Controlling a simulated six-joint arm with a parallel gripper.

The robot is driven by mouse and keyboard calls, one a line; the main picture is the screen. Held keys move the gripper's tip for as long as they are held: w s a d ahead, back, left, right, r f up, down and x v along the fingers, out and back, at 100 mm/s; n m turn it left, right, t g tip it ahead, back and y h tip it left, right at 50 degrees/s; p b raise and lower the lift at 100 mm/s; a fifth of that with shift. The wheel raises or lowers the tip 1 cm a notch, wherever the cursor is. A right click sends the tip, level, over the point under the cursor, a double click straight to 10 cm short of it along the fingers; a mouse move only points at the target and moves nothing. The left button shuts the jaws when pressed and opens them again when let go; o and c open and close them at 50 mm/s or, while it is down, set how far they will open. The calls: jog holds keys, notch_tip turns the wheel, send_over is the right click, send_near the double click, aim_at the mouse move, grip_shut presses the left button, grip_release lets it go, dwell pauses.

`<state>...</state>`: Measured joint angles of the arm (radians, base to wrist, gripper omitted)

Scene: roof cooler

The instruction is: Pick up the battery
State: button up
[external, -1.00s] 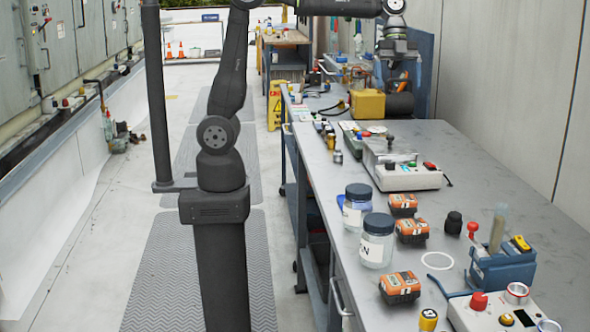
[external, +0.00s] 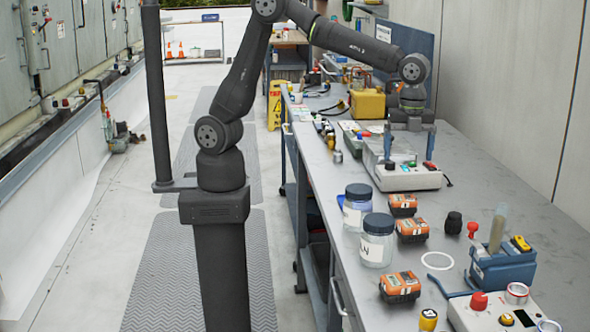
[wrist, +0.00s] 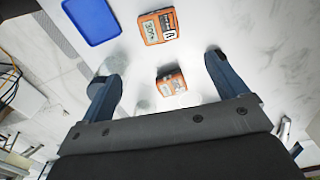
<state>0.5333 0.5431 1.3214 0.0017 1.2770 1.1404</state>
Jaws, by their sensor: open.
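Three orange-and-black battery packs lie on the grey bench: a far one (external: 402,205), a middle one (external: 412,230) and a near one (external: 399,287). My gripper (external: 409,156) is open and empty, fingers pointing down, above the grey-and-white device beyond the batteries. In the wrist view my open gripper (wrist: 160,72) has one orange pack (wrist: 171,81) between its fingers in the picture and another orange pack (wrist: 159,26) higher up. Neither is held. I cannot tell which packs these are.
Two blue-lidded jars (external: 376,241) (external: 357,206) stand left of the batteries. The grey-and-white device (external: 408,178) is under my gripper. A black knob (external: 453,223), white ring (external: 437,261) and blue holder (external: 503,266) lie to the right. A blue panel (wrist: 91,19) shows in the wrist view.

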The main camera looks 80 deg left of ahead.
send_near(403, 198)
jog(key=f, duration=0.3)
jog(key=d+f, duration=0.1)
jog(key=f, duration=0.3)
jog(key=a+f, duration=0.1)
jog(key=f, duration=0.2)
jog(key=shift+w+a+f, duration=0.1)
jog(key=shift+f, duration=0.2)
jog(key=c, duration=1.3)
